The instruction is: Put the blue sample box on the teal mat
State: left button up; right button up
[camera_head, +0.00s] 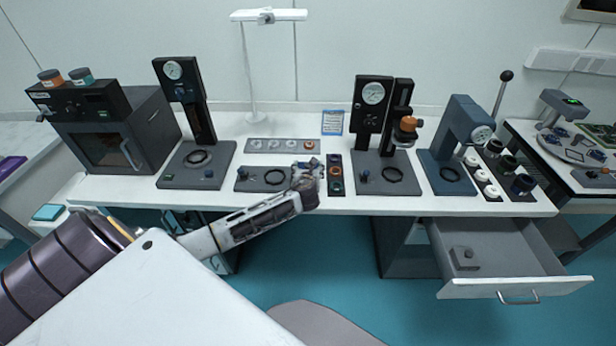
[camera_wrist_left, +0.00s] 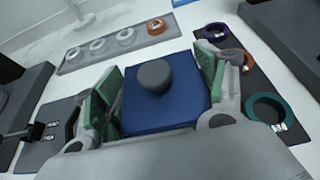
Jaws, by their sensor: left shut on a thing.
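The blue sample box (camera_wrist_left: 165,103), a flat blue block with a round grey knob on top, sits between the green-padded fingers of my left gripper (camera_wrist_left: 158,95), which is shut on it. In the head view my left gripper (camera_head: 306,170) is over the front part of the white table, between a dark plate with a ring and a strip of coloured rings. It mostly hides the box there, and I cannot tell whether the box touches the table. A small teal square, which looks like the teal mat (camera_head: 48,212), lies on a separate surface at the far left. My right gripper is not in view.
A dark oven (camera_head: 115,140) and a gauge press (camera_head: 190,120) stand on the table's left side. More presses stand right of my gripper. The coloured-ring strip (camera_head: 335,175) is close beside it. An open drawer (camera_head: 500,260) juts out at right, holding a grey knobbed block (camera_head: 465,258).

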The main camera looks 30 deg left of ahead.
pick_arm(q)
jog(key=shift+f, duration=1.8)
jog(key=shift+f, duration=0.15)
jog(key=o, duration=0.9)
jog(key=shift+v, duration=6.1)
jog(key=shift+a, duration=0.1)
